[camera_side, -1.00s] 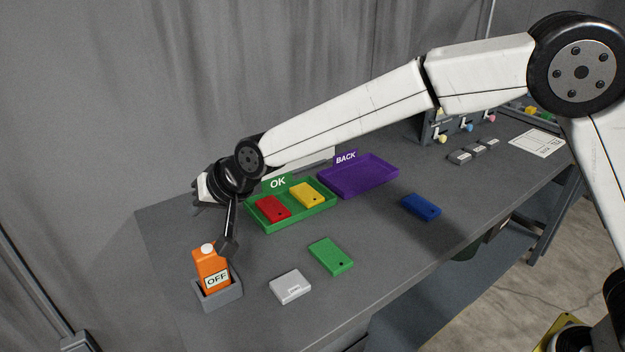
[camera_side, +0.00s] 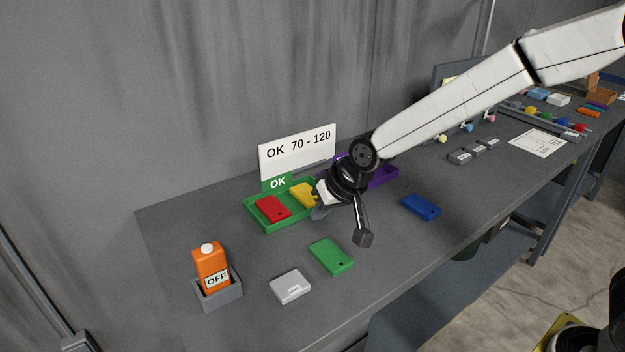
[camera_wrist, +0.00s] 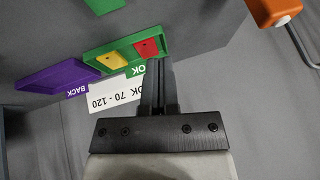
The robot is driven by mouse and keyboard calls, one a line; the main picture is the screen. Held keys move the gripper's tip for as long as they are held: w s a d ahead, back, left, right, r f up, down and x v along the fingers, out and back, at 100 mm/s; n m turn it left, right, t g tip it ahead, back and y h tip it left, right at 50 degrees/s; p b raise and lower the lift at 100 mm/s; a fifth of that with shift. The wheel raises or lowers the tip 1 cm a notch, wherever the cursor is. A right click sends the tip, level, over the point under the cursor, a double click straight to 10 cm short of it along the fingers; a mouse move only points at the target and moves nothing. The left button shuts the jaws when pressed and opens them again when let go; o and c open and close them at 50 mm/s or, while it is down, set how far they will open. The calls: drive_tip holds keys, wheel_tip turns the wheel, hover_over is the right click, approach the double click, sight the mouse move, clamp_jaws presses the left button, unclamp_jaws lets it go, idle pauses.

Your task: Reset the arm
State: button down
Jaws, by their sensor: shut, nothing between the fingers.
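My gripper (camera_side: 318,213) hangs above the table, in front of the right end of the green OK tray (camera_side: 277,227) in the side view. Its fingers are together with nothing between them, as the wrist view (camera_wrist: 158,64) also shows. The OK tray holds a red plate (camera_side: 272,208) and a yellow plate (camera_side: 302,194), the yellow one partly hidden by my gripper. The purple BACK tray (camera_side: 386,177) is mostly hidden behind my wrist; the wrist view shows it empty (camera_wrist: 60,78).
An orange bottle marked OFF (camera_side: 210,265) stands upright in a grey holder (camera_side: 220,299). A grey block (camera_side: 290,287), a green plate (camera_side: 331,256) and a blue plate (camera_side: 421,207) lie on the table. A white sign reading OK 70 - 120 (camera_side: 297,152) stands behind the trays.

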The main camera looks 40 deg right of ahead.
drive_tip(key=s+d+f+n+g+h, duration=0.1)
drive_tip(key=s+d+f, duration=0.4)
drive_tip(key=s+d, duration=0.9)
drive_tip(key=s+g+h, duration=0.1)
drive_tip(key=s+g, duration=0.1)
drive_tip(key=s, duration=0.1)
drive_tip(key=shift+s+d+f, duration=0.15)
drive_tip(key=shift+s+d, duration=0.05)
drive_tip(key=shift+s, duration=0.05)
